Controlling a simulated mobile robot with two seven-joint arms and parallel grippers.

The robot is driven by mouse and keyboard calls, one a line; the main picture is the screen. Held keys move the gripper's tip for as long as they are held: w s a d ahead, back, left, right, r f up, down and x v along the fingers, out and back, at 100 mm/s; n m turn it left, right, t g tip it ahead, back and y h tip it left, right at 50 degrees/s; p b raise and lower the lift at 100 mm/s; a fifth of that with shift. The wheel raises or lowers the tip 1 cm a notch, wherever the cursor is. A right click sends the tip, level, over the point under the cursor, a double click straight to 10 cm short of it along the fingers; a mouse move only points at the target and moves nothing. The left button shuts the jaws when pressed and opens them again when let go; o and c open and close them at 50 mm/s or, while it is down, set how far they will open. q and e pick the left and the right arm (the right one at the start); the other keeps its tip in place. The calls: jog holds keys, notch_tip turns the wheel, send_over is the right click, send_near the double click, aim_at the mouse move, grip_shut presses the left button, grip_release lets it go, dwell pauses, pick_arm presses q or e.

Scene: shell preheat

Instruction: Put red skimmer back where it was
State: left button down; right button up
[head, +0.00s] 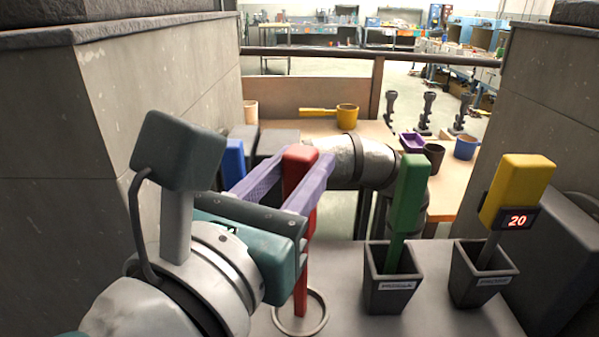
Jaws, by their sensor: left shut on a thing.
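The red skimmer (299,167) has a block-shaped red grip and a red shaft that runs down to the grey surface. My left gripper (302,168) is shut on its red grip, with one purple finger on each side. The skimmer stands roughly upright. A grey ring (322,327) surrounds the shaft's lower end; I cannot tell whether it is part of the skimmer or lies on the surface. My right gripper is not in view.
A blue block (233,160) is behind left. Stone walls flank both sides.

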pick_arm(q)
jog(key=shift+f+b, duration=1.6)
jog(key=shift+f, duration=0.65)
jog(key=c, duration=0.6)
grip_release()
jog(key=shift+o, duration=0.2)
